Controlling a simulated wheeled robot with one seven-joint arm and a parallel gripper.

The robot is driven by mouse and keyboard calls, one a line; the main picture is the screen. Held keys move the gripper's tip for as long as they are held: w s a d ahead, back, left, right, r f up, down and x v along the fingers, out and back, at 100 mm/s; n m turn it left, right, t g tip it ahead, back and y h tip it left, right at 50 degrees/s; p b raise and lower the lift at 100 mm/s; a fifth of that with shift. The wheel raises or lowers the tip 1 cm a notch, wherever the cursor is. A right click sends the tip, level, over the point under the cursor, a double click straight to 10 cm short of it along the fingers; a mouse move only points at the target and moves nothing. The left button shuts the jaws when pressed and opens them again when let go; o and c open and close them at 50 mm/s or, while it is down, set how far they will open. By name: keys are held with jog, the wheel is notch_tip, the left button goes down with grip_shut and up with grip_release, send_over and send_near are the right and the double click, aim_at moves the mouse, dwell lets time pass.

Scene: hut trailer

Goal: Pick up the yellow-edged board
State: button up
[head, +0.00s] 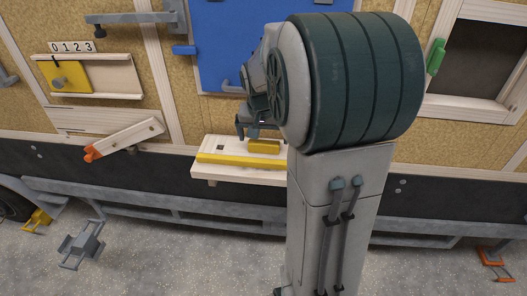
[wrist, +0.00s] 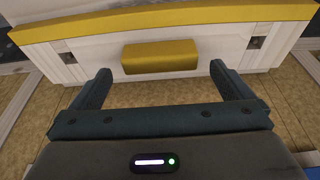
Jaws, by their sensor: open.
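The yellow-edged board (head: 216,147) is pale, with a yellow strip along its front edge and a yellow block (head: 264,146) on its upper face. It lies on a pale wooden ledge on the hut wall. In the wrist view the board (wrist: 90,55) spans the upper picture, and the yellow block (wrist: 160,57) shows just ahead of the space between my fingers. My gripper (head: 249,130) is open and empty, close to the block on the wall side. In the wrist view both fingers of my gripper (wrist: 161,72) stand wide apart. My arm hides the board's right end in the head view.
The wooden ledge (head: 235,176) juts from the wall. A blue panel (head: 222,40) is behind my gripper. To the left are a hinged wooden bar with an orange tip (head: 125,138) and a yellow slider (head: 72,78) in rails. A framed opening (head: 478,60) is at right.

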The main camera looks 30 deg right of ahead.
jog(key=shift+x, duration=1.2)
jog(key=c, duration=1.4)
jog(key=shift+w, duration=0.1)
jog(key=shift+c, duration=0.9)
jog(key=shift+r, duration=0.15)
